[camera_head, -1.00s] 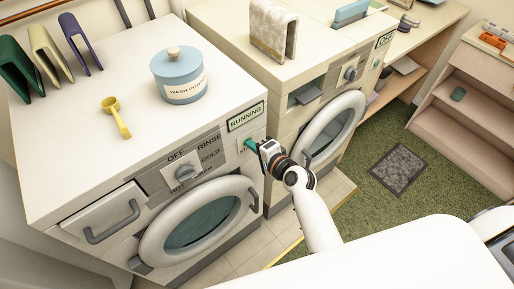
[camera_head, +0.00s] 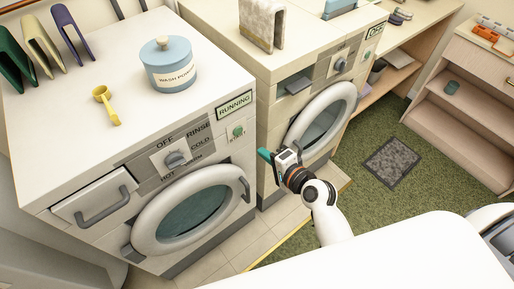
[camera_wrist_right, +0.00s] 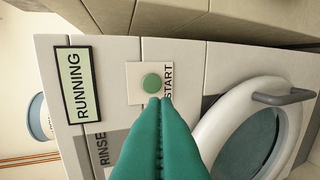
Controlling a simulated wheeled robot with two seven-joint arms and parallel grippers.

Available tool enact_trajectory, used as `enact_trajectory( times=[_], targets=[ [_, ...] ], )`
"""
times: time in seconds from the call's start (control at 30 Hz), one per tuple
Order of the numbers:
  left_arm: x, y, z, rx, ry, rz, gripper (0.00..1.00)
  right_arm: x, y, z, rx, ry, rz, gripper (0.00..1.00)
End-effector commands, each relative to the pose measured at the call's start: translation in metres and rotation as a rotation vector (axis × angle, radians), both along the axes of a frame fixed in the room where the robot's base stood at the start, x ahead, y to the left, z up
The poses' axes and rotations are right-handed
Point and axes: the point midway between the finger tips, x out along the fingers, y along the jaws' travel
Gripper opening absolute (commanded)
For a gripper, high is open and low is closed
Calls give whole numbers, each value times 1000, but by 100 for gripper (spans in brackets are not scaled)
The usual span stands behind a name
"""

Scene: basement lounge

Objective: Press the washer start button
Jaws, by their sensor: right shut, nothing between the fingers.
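The washer (camera_head: 95,150) stands at the left, with its round door closed. Its start button (camera_head: 238,132) is a green disc on a pale plate at the right end of the panel. In the right wrist view the start button (camera_wrist_right: 151,83) sits just beyond my fingertips, by the word START. A lit display (camera_head: 235,105) above it reads RUNNING. My right gripper (camera_head: 266,156) is shut and empty, its green fingers pointing at the washer front, apart from the button and lower right of it in the head view. My left gripper is not in view.
A second machine (camera_head: 325,70) with a round door stands right of the washer. On the washer top are a wash powder jar (camera_head: 170,65) and a yellow scoop (camera_head: 106,104). A grey mat (camera_head: 391,161) lies on the green carpet, which is otherwise clear.

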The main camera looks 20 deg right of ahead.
Motion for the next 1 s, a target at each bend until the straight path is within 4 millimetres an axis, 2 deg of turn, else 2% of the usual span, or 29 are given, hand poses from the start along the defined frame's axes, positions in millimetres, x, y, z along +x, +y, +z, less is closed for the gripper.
enact_trajectory(
  times=[0.1,0.23,0.37,0.83,0.93,1.0],
  targets=[
    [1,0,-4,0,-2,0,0,-16,-6,3,-1,2,1,0],
    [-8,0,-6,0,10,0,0,-24,-9,7,-1,1,1,0],
    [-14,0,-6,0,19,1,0,-26,-9,9,-1,1,1,0],
    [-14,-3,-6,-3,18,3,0,-26,-9,8,-1,1,1,0],
    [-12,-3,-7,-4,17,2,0,-26,-9,-2,-18,15,4,0],
    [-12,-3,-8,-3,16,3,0,-27,-9,-25,-59,44,12,0]
  ],
)
